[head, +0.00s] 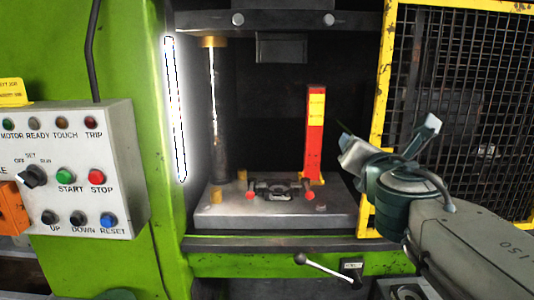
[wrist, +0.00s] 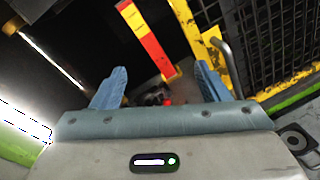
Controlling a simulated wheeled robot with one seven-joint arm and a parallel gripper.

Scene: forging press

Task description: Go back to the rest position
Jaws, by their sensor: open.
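My gripper (head: 388,140) is at the right of the head view, in front of the press opening and near the yellow-framed mesh guard. Its two blue fingers stand wide apart in the wrist view (wrist: 161,88), with nothing held between them. The press bed (head: 230,212) lies lower left of my gripper, with a dark metal part with red-tipped ends (head: 280,188) on it. A red post with yellow labels (head: 315,135) stands upright on the bed, left of my gripper. My arm covers part of the guard and the bed's right side.
The yellow-framed mesh guard (head: 381,90) stands close to my gripper. A control panel (head: 85,165) with buttons is at the left on the green press frame (head: 135,50). A bright light strip (head: 176,110) and a column (head: 221,120) are inside. A lever (head: 325,268) sticks out below the bed.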

